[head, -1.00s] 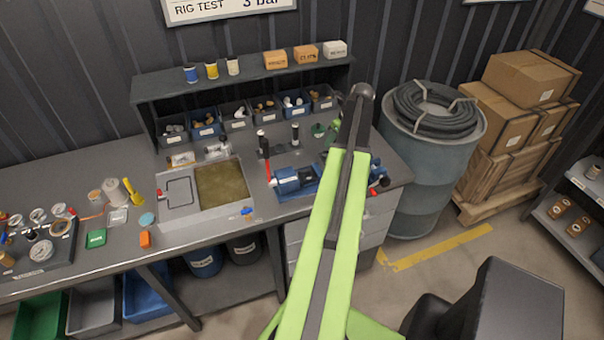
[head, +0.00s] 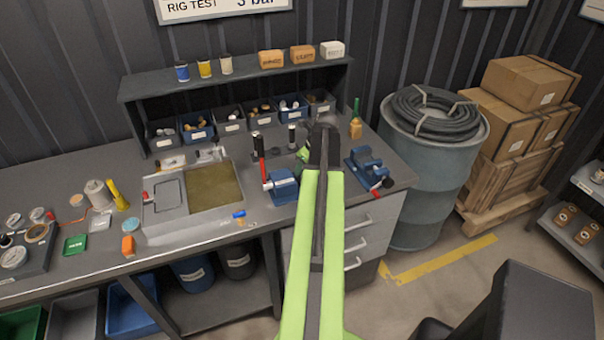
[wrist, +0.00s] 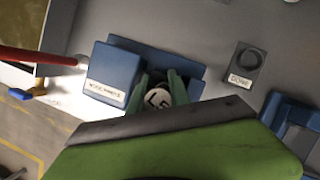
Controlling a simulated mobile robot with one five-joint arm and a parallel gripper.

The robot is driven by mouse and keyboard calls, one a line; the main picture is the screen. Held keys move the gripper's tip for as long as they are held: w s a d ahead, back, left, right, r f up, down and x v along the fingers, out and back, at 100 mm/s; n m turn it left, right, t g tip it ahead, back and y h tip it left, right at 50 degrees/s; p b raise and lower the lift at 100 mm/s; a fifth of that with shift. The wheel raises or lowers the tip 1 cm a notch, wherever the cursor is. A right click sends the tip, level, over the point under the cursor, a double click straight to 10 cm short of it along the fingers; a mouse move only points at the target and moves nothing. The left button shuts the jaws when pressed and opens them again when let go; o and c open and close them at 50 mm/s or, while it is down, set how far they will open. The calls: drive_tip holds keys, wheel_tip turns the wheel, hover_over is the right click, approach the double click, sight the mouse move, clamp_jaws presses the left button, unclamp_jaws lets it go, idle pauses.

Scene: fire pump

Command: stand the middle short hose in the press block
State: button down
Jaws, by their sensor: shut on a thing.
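The press block (wrist: 112,75) is a blue box with a white label in the wrist view. It also shows in the head view (head: 283,186), with a red lever beside it. My gripper (wrist: 158,92) has dark green fingers shut on a round piece with a pale, marked end, seen end-on, which I take to be the short hose (wrist: 158,99). It is right beside the labelled box, over the blue base. I cannot tell whether it is seated or still above the base. In the head view my arm hides most of the gripper and the hose.
A small labelled grey block (wrist: 243,68) with a dark round top lies to the right. A blue vise (head: 368,168) stands near the bench's right end. Two dark upright cylinders, one (head: 292,138), stand behind the press. A grey sink tray (head: 168,212) is left.

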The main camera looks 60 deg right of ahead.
drive_tip(key=shift+r, duration=0.15)
drive_tip(key=c, duration=1.5)
unclamp_jaws()
drive_tip(key=shift+s+r+p, duration=0.15)
drive_tip(key=shift+r+p, duration=0.3)
drive_tip(key=shift+p, duration=0.1)
drive_tip(key=p+v, duration=1)
drive_tip(key=v, duration=0.1)
